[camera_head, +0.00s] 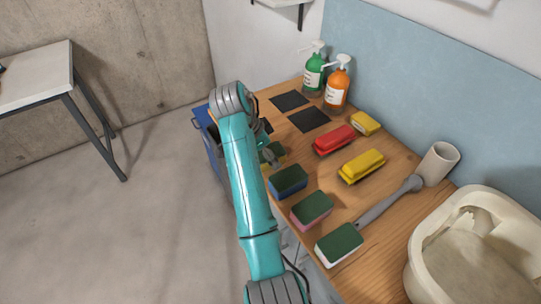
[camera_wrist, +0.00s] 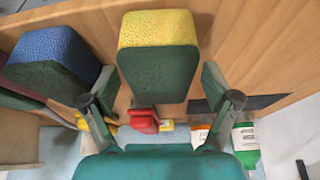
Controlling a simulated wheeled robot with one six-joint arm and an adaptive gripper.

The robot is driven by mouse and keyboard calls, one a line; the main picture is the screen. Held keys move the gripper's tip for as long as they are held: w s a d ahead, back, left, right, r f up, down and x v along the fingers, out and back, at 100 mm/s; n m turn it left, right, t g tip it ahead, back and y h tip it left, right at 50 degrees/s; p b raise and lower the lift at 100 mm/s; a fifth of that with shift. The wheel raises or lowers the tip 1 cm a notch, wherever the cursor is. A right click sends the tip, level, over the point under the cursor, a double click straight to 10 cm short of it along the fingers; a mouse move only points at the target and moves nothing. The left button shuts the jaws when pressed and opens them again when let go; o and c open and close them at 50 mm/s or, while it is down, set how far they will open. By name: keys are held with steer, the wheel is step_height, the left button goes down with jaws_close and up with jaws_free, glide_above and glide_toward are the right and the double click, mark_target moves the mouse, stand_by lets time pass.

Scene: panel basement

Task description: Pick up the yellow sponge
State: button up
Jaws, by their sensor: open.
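The yellow sponge (camera_head: 279,152) has a dark green scouring top. It lies on the wooden counter, partly hidden by my arm in the head view. In the wrist view the yellow sponge (camera_wrist: 158,28) is at top centre, its green side facing the camera. My gripper (camera_wrist: 159,82) is open, with one finger on each side of the sponge's green part and visible gaps between. In the head view my gripper (camera_head: 266,150) is at the sponge, mostly hidden behind the arm.
A blue sponge (camera_head: 288,184) lies close by, then a pink sponge (camera_head: 312,212) and a white sponge (camera_head: 339,258). Red (camera_head: 334,140) and yellow (camera_head: 361,168) brushes lie behind. Green (camera_head: 313,76) and orange (camera_head: 337,90) bottles stand at the back. A blue bin (camera_head: 207,135) is at left.

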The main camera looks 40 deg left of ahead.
steer(key=shift+f, duration=0.25)
stand_by(0.3)
steer(key=shift+c, duration=0.2)
steer(key=c, duration=0.8)
